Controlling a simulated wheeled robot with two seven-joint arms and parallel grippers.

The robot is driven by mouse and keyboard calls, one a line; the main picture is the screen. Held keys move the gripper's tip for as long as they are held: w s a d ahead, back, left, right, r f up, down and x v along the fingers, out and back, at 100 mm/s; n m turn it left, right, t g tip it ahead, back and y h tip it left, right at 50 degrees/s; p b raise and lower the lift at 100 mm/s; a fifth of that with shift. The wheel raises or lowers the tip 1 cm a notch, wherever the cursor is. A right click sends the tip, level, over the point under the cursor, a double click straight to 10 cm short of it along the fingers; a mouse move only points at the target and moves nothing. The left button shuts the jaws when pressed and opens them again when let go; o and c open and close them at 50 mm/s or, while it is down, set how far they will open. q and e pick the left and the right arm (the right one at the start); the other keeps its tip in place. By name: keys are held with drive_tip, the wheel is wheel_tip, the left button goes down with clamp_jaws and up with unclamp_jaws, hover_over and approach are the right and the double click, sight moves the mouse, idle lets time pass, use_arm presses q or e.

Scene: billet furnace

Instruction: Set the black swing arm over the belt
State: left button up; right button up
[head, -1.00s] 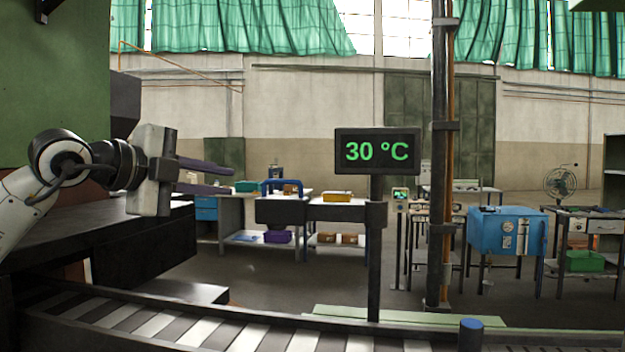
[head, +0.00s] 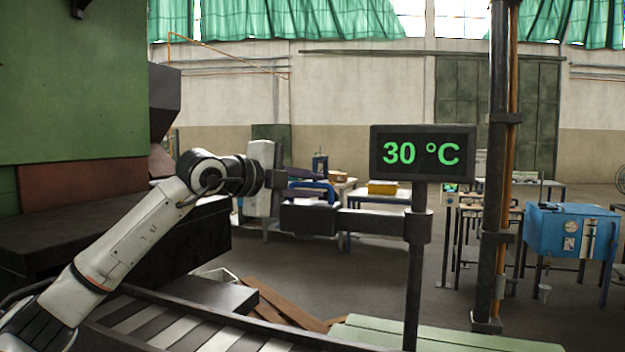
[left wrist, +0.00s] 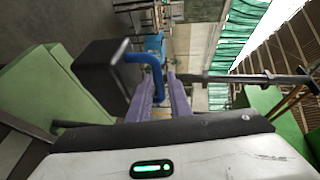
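The black swing arm (head: 370,222) reaches left from a black post to a dark block (head: 308,219) with a blue handle (head: 328,190) on top. In the left wrist view, the block (left wrist: 98,80) is at left and the blue handle (left wrist: 152,62) bends down between the purple fingers. My left gripper (head: 318,183) is open, its fingers above and below part of the handle; contact cannot be told. The fingers also show in the left wrist view (left wrist: 160,88). The belt (head: 165,325), with light and dark slats, runs along the lower left. My right gripper is not in view.
A display (head: 422,153) reading 30 °C tops the post. A dark furnace ledge (head: 90,225) stands at left, beside my left arm. A pale green slab (head: 440,335) lies at lower right. A tall dark column (head: 492,200) stands right of the post.

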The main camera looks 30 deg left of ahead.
use_arm(q)
drive_tip(key=shift+w+f, duration=0.1)
drive_tip(key=shift+w, duration=0.25)
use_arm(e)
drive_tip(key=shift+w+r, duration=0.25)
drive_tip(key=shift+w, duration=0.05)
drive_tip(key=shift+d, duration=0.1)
use_arm(q)
clamp_jaws()
drive_tip(key=shift+d, duration=0.1)
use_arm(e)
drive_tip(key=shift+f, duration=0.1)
